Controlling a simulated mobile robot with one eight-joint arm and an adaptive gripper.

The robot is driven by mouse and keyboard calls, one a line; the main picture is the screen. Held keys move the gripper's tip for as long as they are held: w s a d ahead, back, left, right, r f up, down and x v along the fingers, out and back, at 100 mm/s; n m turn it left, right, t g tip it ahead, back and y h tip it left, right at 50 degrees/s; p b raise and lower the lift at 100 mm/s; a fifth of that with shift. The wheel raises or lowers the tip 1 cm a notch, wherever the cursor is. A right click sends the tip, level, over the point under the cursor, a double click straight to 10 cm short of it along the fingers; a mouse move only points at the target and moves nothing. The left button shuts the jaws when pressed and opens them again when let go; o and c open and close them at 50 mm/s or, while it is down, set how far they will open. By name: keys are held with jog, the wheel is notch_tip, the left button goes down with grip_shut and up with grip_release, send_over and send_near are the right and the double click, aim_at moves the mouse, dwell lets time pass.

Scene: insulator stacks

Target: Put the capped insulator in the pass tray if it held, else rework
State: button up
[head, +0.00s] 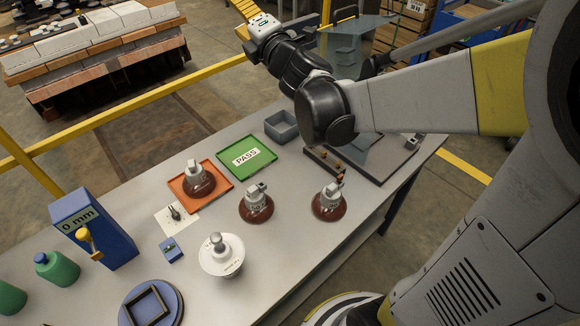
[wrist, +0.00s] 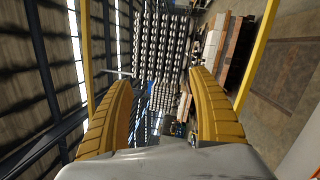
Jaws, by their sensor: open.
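A brown insulator with a grey metal cap (head: 256,206) stands upright on the table. A similar brown insulator (head: 329,203) stands to its right. Another brown one (head: 200,181) sits in the orange tray (head: 180,191), whose label, if any, is hidden. A white insulator (head: 221,257) with a metal cap stands nearer the front. The green tray marked PASS (head: 264,154) is empty. My gripper (wrist: 160,95) is open and empty, with two yellow fingers; in the head view it is raised beyond the table's far side, away from every insulator.
A blue box reading 0 mm (head: 104,226) with a yellow lever stands at left, near green bottles (head: 58,268). A round blue stand (head: 135,300) is in front. A grey bin (head: 281,126) and a dark fixture plate (head: 380,165) lie behind. A yellow rail (head: 150,104) runs behind the table.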

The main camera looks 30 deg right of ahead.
jog(key=s+d+f+m+g+h, duration=0.35)
jog(key=s+d+m+h, duration=0.35)
jog(key=m, duration=0.5)
jog(key=s+a+f+m+g+y, duration=0.1)
jog(key=s+a+f+m+g, duration=0.1)
jog(key=s+f, duration=0.3)
jog(key=s+a+f+m+g+y, duration=0.1)
jog(key=s+a+f+m+g, duration=0.2)
jog(key=s, duration=0.6)
jog(key=s+a+f+m+g+y, duration=0.2)
jog(key=s+a+f+m+g, duration=0.1)
jog(key=s+f+m, duration=0.3)
notch_tip(320, 180, down, 3)
jog(key=shift+s+a+f+g, duration=0.15)
jog(key=shift+s+g, duration=0.4)
jog(key=shift+s, duration=0.55)
